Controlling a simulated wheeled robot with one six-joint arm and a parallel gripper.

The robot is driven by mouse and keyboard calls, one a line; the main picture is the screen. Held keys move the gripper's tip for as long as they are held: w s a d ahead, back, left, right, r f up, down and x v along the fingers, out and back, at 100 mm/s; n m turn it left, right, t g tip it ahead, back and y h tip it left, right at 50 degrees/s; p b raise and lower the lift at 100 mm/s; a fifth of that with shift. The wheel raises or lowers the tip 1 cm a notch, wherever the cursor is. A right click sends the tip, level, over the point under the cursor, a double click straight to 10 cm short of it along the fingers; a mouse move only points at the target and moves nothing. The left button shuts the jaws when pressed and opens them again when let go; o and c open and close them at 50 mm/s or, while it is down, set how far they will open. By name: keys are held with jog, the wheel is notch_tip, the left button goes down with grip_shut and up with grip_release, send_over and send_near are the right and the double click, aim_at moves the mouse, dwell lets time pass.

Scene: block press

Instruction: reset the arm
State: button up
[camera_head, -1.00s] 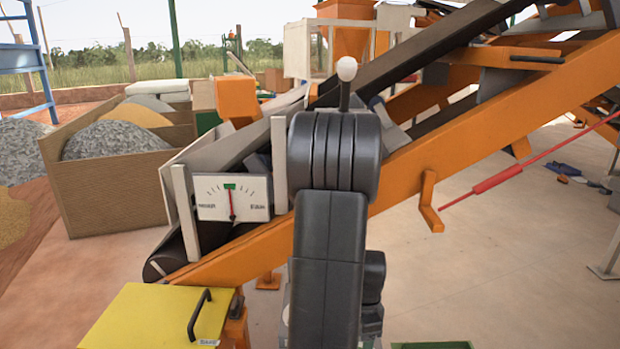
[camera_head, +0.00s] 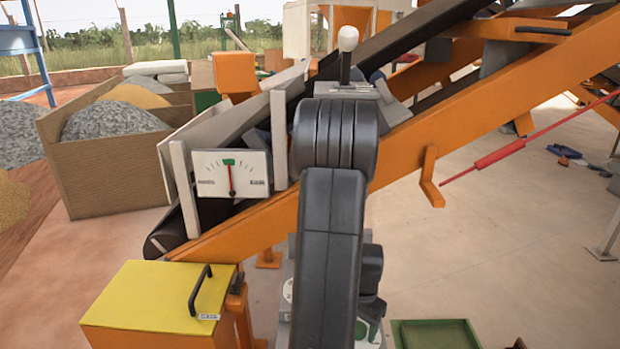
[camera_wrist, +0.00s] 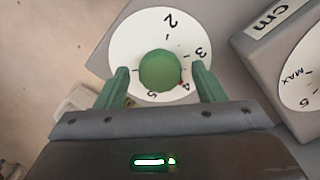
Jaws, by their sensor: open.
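In the wrist view my gripper (camera_wrist: 160,88) is open. Its two green fingers stand on either side of a round green knob (camera_wrist: 160,71), with gaps visible at both sides. The knob sits on a white numbered dial (camera_wrist: 168,25), and a small red mark at its edge lies near the 4. In the head view my dark arm fills the middle, and my gripper is hidden behind it. Part of a white dial (camera_head: 288,290) shows beside the arm on a grey panel.
A second dial (camera_wrist: 302,88) marked MAX stands right of the knob. In the head view a yellow-lidded box (camera_head: 150,290) is at lower left, a green tray (camera_head: 436,335) at lower right. An orange conveyor frame (camera_head: 240,235) and a gauge (camera_head: 231,173) lie behind my arm.

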jog(key=n, duration=0.5)
jog(key=shift+n+b, duration=0.3)
jog(key=n, duration=0.4)
jog(key=shift+n+b, duration=0.3)
jog(key=shift+r, duration=0.45)
